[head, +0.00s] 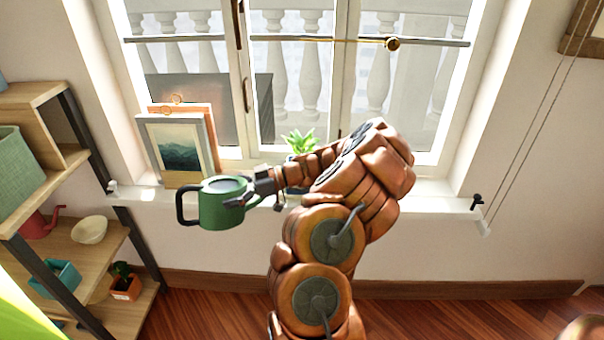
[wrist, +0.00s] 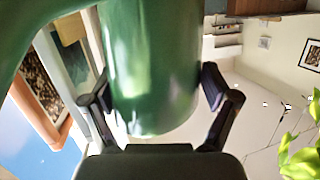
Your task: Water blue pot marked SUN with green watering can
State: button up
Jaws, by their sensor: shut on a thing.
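The green watering can (head: 222,204) with a dark handle is held in front of the windowsill, and looks upright in the head view. My gripper (head: 250,192) is shut on its side; in the wrist view the can's green body (wrist: 150,75) sits between both fingers (wrist: 155,98). A leafy green plant (head: 299,142) stands on the sill just beyond my gripper. Its pot (head: 293,188) is mostly hidden behind my arm, and no SUN marking can be read. Leaves also show at the right of the wrist view (wrist: 302,145).
Framed pictures (head: 178,150) lean on the sill behind the can. A shelf (head: 92,250) at left holds a red watering can (head: 40,224), a bowl (head: 89,230), a teal container (head: 56,277) and a small orange potted plant (head: 125,284). The sill's right part (head: 435,199) is clear.

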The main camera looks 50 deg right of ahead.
aim_at(221, 183)
jog(key=shift+r, duration=0.2)
jog(key=shift+r+t+y+b, duration=0.3)
jog(key=shift+r+b, duration=0.3)
jog(key=shift+b, duration=0.1)
jog(key=shift+r+b, duration=0.4)
jog(key=shift+r, duration=0.05)
jog(key=shift+d+r+t+y+b, duration=0.1)
jog(key=shift+r+t+y+b, duration=0.25)
jog(key=shift+b, duration=1.9)
dwell(1.5)
jog(key=shift+f+b, duration=0.5)
jog(key=shift+b, duration=0.35)
notch_tip(221, 183, down, 2)
jog(key=g+h+b, duration=0.1)
jog(key=h+b, duration=0.1)
jog(key=b, duration=0.1)
jog(key=shift+g, duration=0.35)
